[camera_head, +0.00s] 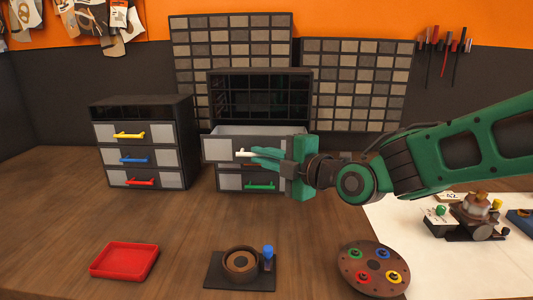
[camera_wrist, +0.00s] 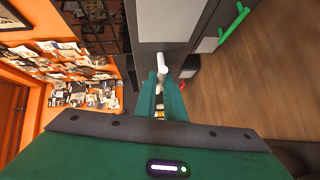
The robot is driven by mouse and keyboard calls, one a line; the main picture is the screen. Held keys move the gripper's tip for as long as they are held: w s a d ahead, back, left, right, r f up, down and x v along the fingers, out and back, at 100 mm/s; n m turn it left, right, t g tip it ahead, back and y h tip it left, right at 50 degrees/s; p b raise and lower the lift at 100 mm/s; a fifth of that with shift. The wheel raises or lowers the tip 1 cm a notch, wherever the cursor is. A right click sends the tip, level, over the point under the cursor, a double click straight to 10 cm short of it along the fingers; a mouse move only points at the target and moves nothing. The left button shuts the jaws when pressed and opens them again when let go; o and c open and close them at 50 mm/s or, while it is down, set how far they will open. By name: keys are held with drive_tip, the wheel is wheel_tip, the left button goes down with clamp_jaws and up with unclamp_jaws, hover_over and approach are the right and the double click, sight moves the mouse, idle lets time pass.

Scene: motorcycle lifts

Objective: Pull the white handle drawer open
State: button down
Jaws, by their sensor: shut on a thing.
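The drawer with the white handle (camera_head: 243,154) is the top drawer (camera_head: 222,150) of the right-hand cabinet. It stands partly out, and its pale inside shows above the front. My gripper (camera_head: 262,156) reaches in from the right and is shut on the white handle. In the wrist view the white handle (camera_wrist: 169,61) lies at the tips of my green fingers (camera_wrist: 161,80), against the pale drawer front (camera_wrist: 165,20).
A lower drawer has a green handle (camera_head: 260,185). The left cabinet (camera_head: 140,108) has yellow, blue and red handles, all drawers shut. A red tray (camera_head: 124,261), a black fixture (camera_head: 240,282) and a round brown plate (camera_head: 373,285) stand in front. The table between is clear.

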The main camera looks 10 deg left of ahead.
drive_tip(key=shift+f, duration=0.15)
drive_tip(key=c, duration=1.8)
unclamp_jaws()
drive_tip(key=shift+c, duration=0.2)
drive_tip(key=v, duration=1)
drive_tip(key=shift+s+d, duration=0.15)
drive_tip(key=shift+d, duration=0.25)
